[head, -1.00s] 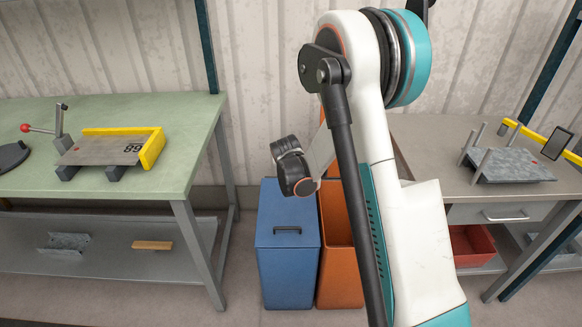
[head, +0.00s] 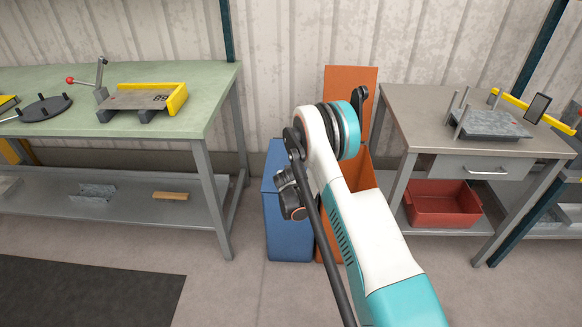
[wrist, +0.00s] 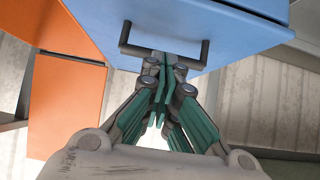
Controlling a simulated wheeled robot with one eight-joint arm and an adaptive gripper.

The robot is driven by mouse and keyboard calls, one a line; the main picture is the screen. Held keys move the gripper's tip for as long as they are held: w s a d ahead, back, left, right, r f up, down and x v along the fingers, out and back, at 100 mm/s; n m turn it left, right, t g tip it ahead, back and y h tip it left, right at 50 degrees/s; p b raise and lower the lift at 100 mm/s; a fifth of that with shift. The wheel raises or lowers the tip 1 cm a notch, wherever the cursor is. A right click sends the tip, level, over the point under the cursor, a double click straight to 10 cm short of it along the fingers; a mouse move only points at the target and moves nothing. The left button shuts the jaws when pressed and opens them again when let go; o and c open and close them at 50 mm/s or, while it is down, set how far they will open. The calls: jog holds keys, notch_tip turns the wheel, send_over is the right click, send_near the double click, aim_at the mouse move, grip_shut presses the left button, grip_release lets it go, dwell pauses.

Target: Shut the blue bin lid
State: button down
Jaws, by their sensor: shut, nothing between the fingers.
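The blue bin (head: 289,230) stands on the floor between the two tables, partly hidden by my arm. Its blue lid (head: 276,160) appears to lie down over the top of the bin. In the wrist view the blue lid (wrist: 235,40) fills the top, with its dark handle (wrist: 203,57) in front of my fingers. My gripper (wrist: 165,75) is shut and empty, its tips close to the handle; I cannot tell whether they touch it.
An orange bin (head: 362,175) stands right beside the blue one, its orange lid (head: 350,90) upright. A green-topped table (head: 205,100) is at left and a grey table (head: 410,110) at right, with a red crate (head: 440,212) below.

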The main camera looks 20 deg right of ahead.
jog(key=shift+s+f, duration=0.2)
jog(key=shift+f, duration=1.15)
jog(key=shift+r, duration=0.15)
